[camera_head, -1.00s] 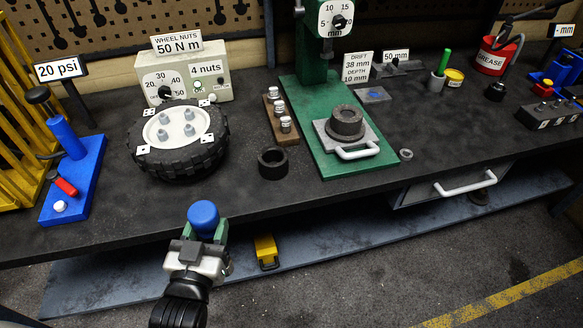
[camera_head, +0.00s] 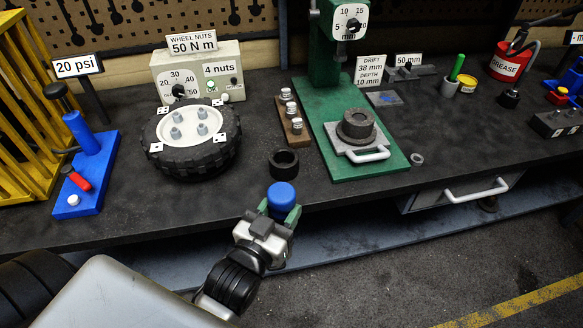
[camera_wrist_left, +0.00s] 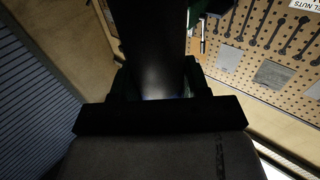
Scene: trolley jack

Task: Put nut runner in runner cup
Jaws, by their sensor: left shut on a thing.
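My left gripper (camera_head: 279,212) is shut on the nut runner, whose blue round top (camera_head: 281,195) shows between the green fingers. In the left wrist view the runner's dark body (camera_wrist_left: 150,45) stretches away between the fingers. The runner cup (camera_head: 284,164), a black open ring, stands on the bench near its front edge. It looks empty. In the head view the held runner appears just below the cup, by the bench's front edge, apart from it. The runner's lower end is hidden in the head view. My right gripper is not in view.
A tyred wheel (camera_head: 188,155) lies left of the cup. A wooden block with several nuts (camera_head: 291,122) stands behind it. The green press base (camera_head: 345,172) is close on its right. A blue pump (camera_head: 85,170) stands far left. Bare bench lies left of the cup.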

